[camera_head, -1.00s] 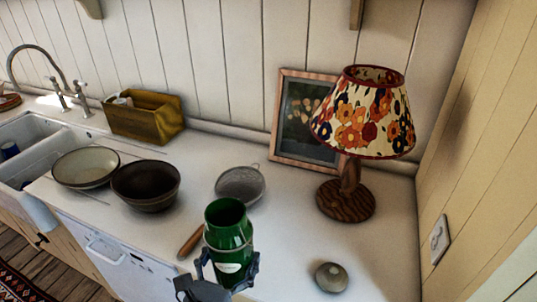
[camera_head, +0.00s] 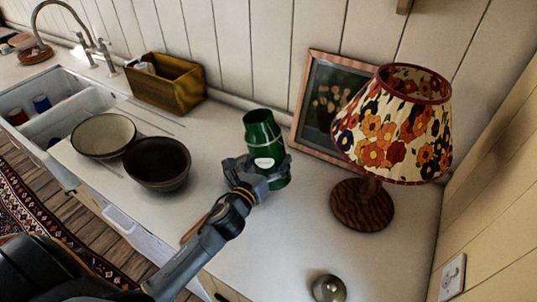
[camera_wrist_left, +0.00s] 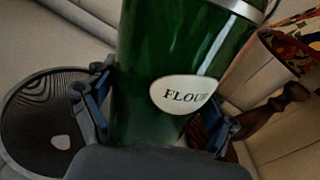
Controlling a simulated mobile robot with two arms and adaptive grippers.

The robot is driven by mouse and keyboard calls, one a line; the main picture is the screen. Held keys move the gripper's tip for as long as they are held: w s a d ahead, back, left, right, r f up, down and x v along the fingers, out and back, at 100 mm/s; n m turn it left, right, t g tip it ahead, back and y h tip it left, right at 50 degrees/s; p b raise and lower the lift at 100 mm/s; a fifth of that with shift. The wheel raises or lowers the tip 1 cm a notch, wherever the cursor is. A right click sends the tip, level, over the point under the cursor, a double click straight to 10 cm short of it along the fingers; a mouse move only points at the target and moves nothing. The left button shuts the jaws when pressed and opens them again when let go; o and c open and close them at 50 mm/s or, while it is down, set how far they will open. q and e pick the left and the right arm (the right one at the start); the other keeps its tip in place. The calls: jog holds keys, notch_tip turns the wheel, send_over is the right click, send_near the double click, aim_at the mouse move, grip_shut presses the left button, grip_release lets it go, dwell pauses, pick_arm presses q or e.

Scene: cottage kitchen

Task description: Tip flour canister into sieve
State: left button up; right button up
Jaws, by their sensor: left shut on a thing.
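The green flour canister (camera_head: 262,135) is held by my left gripper (camera_head: 258,172), shut around its lower part. It is nearly upright with a slight lean, above the counter, and its label reads FLOUR in the left wrist view (camera_wrist_left: 183,95). My left gripper's fingers (camera_wrist_left: 155,110) show on both sides of it there. The sieve's mesh bowl (camera_wrist_left: 45,120) shows at the left of the wrist view, beside and beyond the canister. My right gripper is not in view.
A patterned lamp (camera_head: 395,125) and a framed picture (camera_head: 335,105) stand close on the right. A dark bowl (camera_head: 157,165), a pale bowl (camera_head: 103,135) and a wooden box (camera_head: 165,85) are on the left. A small round object (camera_head: 328,288) sits at the front.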

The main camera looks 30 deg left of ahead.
aim_at(276, 168)
pick_arm(q)
jog(key=d+n, duration=0.2)
jog(key=d+r+n, duration=0.1)
jog(key=shift+s+d+p, duration=0.15)
jog(key=shift+s+p, duration=0.15)
jog(key=d+n, duration=0.1)
jog(key=n, duration=0.1)
jog(key=d+f+n, duration=0.1)
jog(key=n, duration=0.1)
jog(key=d+n+h, duration=0.1)
jog(key=n, duration=0.1)
jog(key=shift+s+d+f+g, duration=0.15)
jog(key=shift+d+f+g, duration=0.15)
jog(key=shift+f+g, duration=0.1)
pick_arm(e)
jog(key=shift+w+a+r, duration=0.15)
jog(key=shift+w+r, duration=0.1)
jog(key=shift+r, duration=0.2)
pick_arm(q)
jog(key=shift+d+f+n+b, duration=0.1)
jog(key=shift+f+n+b, duration=0.2)
jog(key=shift+n, duration=0.3)
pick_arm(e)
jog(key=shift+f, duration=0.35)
pick_arm(q)
jog(key=shift+f, duration=0.1)
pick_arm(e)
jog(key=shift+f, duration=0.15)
